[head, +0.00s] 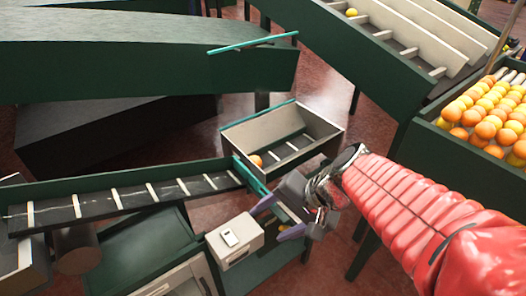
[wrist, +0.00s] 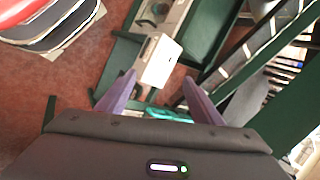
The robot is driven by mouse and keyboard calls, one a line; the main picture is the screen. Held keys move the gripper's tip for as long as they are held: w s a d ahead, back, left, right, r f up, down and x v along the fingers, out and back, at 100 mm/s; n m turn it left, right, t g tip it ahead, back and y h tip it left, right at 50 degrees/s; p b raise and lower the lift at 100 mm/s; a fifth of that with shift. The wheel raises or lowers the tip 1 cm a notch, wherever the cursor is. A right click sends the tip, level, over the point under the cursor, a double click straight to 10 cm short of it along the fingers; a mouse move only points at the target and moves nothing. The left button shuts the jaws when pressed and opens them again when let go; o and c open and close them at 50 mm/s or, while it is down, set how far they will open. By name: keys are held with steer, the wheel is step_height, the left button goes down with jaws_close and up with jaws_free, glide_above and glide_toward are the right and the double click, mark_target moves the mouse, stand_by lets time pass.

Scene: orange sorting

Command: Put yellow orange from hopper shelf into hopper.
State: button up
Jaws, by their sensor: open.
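My gripper (head: 269,222) is open, with two purple fingers apart and nothing seen between them. It is at the end of my red-sleeved arm, above the conveyor machine's end. In the wrist view my gripper (wrist: 159,77) points down toward a white box and green frame. An open cream-walled box with green sides (head: 318,122), which looks like the hopper, stands just behind my gripper. One orange-coloured fruit (head: 257,160) lies at its left end. No yellow orange shows on a shelf near my gripper, and I cannot tell which part is the hopper shelf.
A slatted conveyor (head: 110,203) runs left. A white control box (head: 234,239) sits below my gripper. A crate of yellow and orange fruit (head: 440,124) stands right. A yellow fruit (head: 351,12) lies on the sloped chute (head: 330,45) at the back. Red floor shows between machines.

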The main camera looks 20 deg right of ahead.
steer(key=s+d+r+n+t+h, duration=0.1)
steer(key=s+r+n+h, duration=0.3)
steer(key=n, duration=0.4)
steer(key=shift+d+r+n+h, duration=0.4)
steer(key=shift+d+r+h, duration=0.4)
steer(key=shift+r, duration=0.55)
steer(key=shift+s, duration=0.1)
steer(key=shift+c, duration=0.4)
